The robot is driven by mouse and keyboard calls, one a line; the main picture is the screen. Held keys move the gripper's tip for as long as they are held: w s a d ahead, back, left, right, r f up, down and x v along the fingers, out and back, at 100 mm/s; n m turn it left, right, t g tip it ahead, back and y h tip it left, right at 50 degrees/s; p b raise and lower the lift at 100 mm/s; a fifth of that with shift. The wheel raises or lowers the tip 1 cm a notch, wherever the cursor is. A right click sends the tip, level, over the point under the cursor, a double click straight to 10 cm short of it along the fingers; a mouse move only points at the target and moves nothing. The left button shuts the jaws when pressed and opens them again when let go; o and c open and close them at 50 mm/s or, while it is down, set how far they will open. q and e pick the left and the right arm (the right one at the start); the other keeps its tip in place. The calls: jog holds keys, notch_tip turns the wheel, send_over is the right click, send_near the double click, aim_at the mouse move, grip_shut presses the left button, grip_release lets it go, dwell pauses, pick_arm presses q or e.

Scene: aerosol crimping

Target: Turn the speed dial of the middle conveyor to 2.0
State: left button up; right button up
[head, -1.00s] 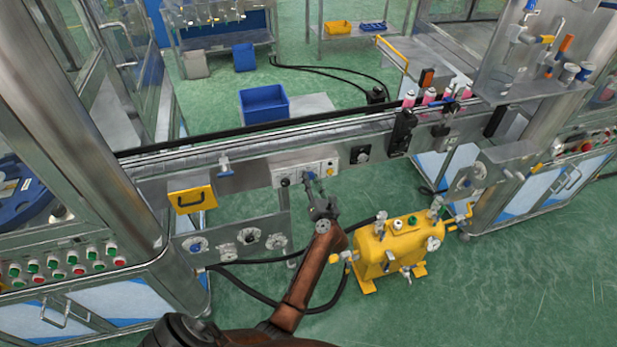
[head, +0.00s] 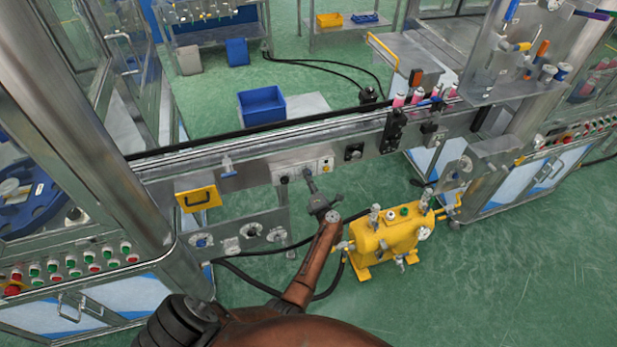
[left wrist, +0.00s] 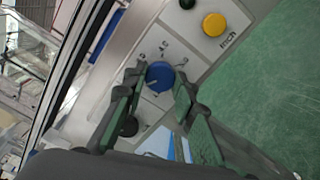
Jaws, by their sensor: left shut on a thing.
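The middle conveyor's control panel (head: 287,174) is a pale box on the front of the conveyor rail. Its blue speed dial (left wrist: 160,76) shows in the left wrist view, with printed scale marks around its upper side. The numbers and the dial's exact setting are too small to read surely. My left gripper (head: 308,176) reaches up to the panel in the head view. In the left wrist view, its two green-padded fingers (left wrist: 158,86) lie on either side of the dial, shut on it. My right gripper is not in view.
A yellow button (left wrist: 214,24) marked "inch" and a dark knob (left wrist: 128,126) flank the dial. A yellow tank (head: 385,240) stands on the floor right of my arm. A yellow-framed box (head: 198,198) hangs left of the panel. Pink-topped cans (head: 417,96) stand on the conveyor at right.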

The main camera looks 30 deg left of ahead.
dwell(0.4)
pick_arm(q)
jog(key=o, duration=0.8)
jog(key=shift+c, duration=0.2)
jog(key=o, duration=0.4)
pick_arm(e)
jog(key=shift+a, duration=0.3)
